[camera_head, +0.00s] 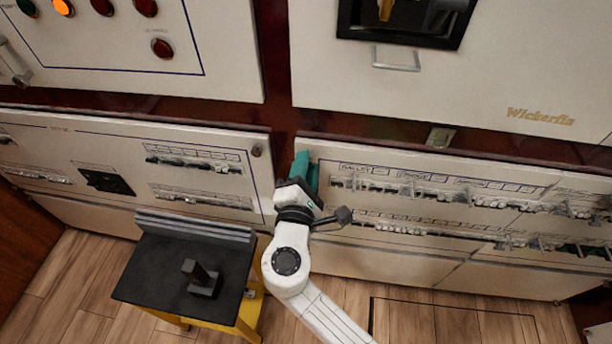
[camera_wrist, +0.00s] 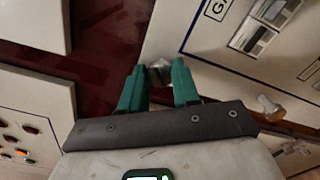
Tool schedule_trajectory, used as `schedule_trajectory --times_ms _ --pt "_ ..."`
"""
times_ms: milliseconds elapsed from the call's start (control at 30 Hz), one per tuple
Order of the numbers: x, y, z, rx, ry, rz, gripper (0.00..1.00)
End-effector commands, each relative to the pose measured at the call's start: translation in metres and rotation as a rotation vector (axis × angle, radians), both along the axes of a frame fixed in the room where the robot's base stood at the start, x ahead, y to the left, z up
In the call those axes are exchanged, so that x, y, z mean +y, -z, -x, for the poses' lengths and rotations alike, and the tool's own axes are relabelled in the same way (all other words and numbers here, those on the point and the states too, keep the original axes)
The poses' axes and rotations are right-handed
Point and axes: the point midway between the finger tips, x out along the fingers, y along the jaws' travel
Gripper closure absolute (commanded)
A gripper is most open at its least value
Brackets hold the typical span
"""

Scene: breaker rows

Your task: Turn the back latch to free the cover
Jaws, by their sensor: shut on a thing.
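My gripper (camera_head: 303,168) reaches the upper left corner of the white breaker panel, or cover (camera_head: 400,240), marked GALLEY. In the wrist view its two teal fingers (camera_wrist: 159,76) stand on both sides of a small metal latch (camera_wrist: 158,66) and are shut on it. The latch sits at the panel's edge beside the dark red frame. In the head view the fingers and wrist hide this latch. How far the latch is turned cannot be told. Another small metal fitting (camera_head: 440,138) sits on the dark red strip above the panel, clear of my gripper.
Rows of breakers with protruding levers (camera_head: 466,197) run along the panel right of my gripper. A black-topped stand (camera_head: 150,270) with yellow legs and a dark block (camera_head: 203,280) is at lower left. A wire handle (camera_head: 396,66) juts out above. Wooden floor (camera_head: 60,280) is open at far left.

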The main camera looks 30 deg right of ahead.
Motion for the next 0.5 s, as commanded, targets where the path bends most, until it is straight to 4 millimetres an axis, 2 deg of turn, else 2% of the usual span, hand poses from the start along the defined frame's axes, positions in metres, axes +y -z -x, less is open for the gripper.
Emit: schedule_trajectory --times_ms 33,500 --pt "0.0002 0.0055 0.0001 -0.028 0.0 -0.036 0.99" --pt "-0.0002 0.0057 0.0001 -0.28 0.0 -0.385 0.99"
